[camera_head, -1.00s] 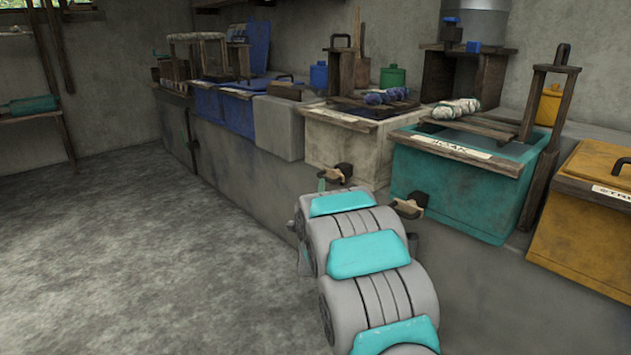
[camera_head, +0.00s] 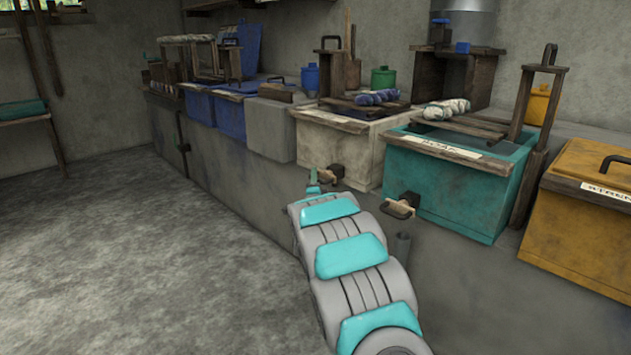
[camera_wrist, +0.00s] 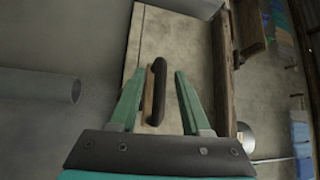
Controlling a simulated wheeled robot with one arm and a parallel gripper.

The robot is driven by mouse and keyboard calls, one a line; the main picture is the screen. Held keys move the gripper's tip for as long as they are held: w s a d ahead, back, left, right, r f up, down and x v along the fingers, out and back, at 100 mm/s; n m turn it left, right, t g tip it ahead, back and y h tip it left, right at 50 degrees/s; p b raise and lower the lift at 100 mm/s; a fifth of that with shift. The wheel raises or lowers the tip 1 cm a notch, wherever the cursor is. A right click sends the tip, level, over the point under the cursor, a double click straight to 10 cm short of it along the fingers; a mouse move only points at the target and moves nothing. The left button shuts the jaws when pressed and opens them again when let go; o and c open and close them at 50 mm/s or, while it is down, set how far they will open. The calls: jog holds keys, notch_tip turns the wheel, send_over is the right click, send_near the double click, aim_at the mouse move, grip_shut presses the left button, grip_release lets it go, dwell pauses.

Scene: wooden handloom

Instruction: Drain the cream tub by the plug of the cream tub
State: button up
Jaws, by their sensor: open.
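The cream tub (camera_head: 340,152) stands on the grey ledge between a grey tub and the teal tub. Its plug (camera_head: 330,174) sticks out low on its front, with a dark handle and a light wooden part. In the wrist view the plug (camera_wrist: 157,92) shows upright against the tub's pale front (camera_wrist: 183,55). My gripper (camera_wrist: 159,75) is open, its two green fingers on either side of the plug in the picture, none visibly touching it. In the head view my gripper (camera_head: 313,180) is just left of the plug, mostly hidden by my arm.
The teal tub (camera_head: 450,195) with its own plug (camera_head: 401,206) is close on the right, then a yellow tub (camera_head: 580,235). A grey pipe (camera_head: 402,246) sits below the teal tub's plug. Blue tubs (camera_head: 235,112) stand left. The floor (camera_head: 150,250) at left is clear.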

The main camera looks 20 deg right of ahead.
grip_shut()
dwell(1.4)
